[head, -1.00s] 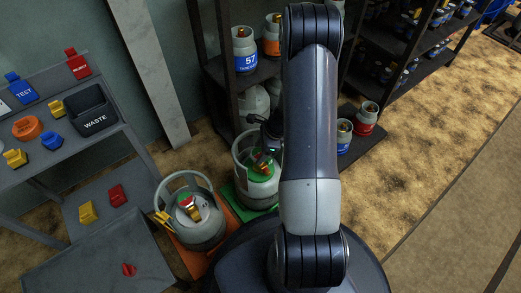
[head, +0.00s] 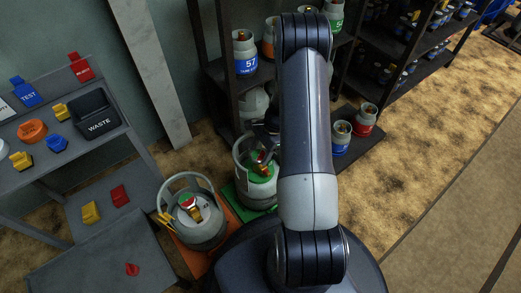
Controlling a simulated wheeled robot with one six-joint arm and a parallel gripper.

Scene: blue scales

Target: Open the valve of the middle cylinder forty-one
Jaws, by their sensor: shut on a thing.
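A grey-white gas cylinder (head: 256,191) with a green top and a collar ring stands on a green scale (head: 240,207), left of my arm. Its valve (head: 262,157) shows red and brass parts inside the collar. My gripper (head: 265,142) is at the valve, shut on it; the fingertips are dark and partly hidden by my arm. A second grey cylinder (head: 203,225) with a collar, a red-and-brass valve and a yellow piece at its side stands on an orange scale (head: 172,229) to the left. No number forty-one can be read, and anything right of the green scale is hidden by my arm.
A grey bench (head: 110,140) at left carries a black waste bin (head: 92,112) and coloured caps and tags. Dark shelves (head: 225,80) with small cylinders stand behind. A grey pillar (head: 158,80) stands between. Bare floor (head: 420,150) lies to the right.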

